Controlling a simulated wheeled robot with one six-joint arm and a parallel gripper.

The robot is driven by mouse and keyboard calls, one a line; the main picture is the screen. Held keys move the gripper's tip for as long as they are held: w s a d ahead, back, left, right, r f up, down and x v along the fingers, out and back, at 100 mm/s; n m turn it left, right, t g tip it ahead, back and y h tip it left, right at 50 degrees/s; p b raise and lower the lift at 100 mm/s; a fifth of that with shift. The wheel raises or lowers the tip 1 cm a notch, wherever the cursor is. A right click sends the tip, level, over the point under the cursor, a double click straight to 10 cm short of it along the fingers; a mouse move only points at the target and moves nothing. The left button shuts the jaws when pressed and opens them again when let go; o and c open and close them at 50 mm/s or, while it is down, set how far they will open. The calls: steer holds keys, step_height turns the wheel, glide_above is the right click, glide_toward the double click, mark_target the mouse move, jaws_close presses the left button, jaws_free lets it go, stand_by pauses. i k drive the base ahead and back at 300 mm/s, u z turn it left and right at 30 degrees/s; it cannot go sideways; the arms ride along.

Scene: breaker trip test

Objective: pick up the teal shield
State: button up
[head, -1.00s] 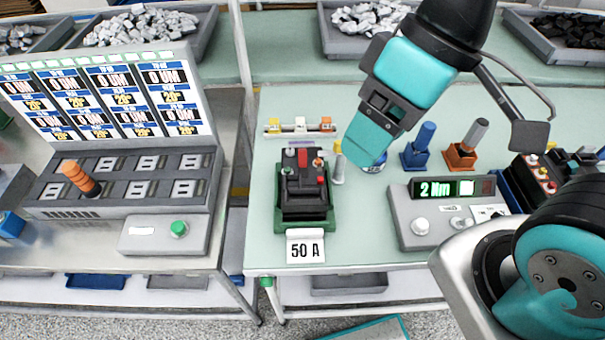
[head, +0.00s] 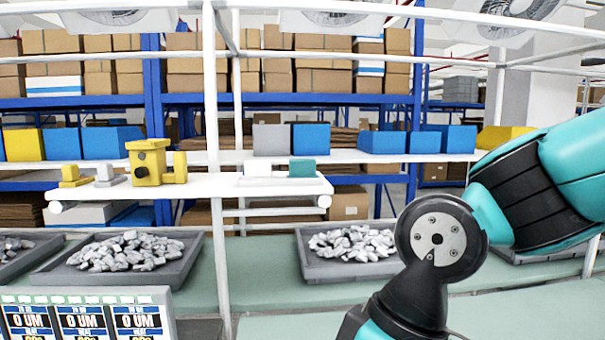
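A small teal block (head: 302,168), which looks like the teal shield, sits at the right end of a white shelf (head: 225,188) above the bench. A white block (head: 258,169) is just left of it, close beside it. Only links of my arm show, at the right and lower right. My gripper is below the picture and out of view, so its state and its distance from the teal block are hidden.
A yellow fixture (head: 150,162) and smaller yellow and grey pieces stand further left on the shelf. Trays of grey parts (head: 350,245) lie below. A white upright post (head: 212,130) stands behind the shelf. Boxes fill the racks behind.

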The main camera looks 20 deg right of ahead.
mark_target(299, 168)
steer(key=k, duration=0.5)
steer(key=z, duration=1.1)
steer(key=i, duration=0.95)
steer(key=u, duration=1.8)
